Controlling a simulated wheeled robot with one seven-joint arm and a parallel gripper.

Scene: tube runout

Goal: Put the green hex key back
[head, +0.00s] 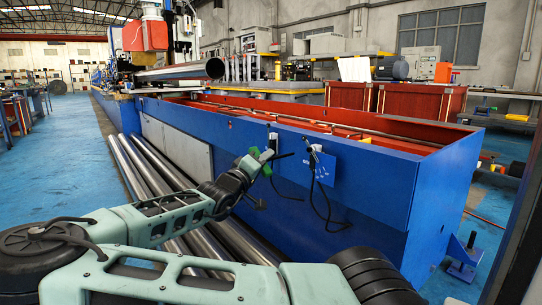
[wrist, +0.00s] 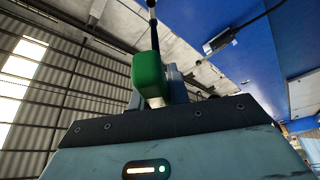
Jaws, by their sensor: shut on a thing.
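The green hex key (head: 266,169) is at the end of my arm in the head view, in front of the blue side wall of the long machine. Its green handle (wrist: 148,72) shows in the wrist view, with a dark shaft running up from it. My gripper (head: 254,166) is shut on the handle. The fingers are mostly hidden, and I cannot tell whether the key touches the wall. A small holder with a black cord (head: 272,141) is on the wall just beyond the key.
The blue machine wall (head: 380,190) runs along the right side. A second dark device with a hanging cord (head: 314,157) is on it, right of the key. Long steel tubes (head: 150,170) lie along the wall's foot. Blue floor (head: 50,165) is open at left.

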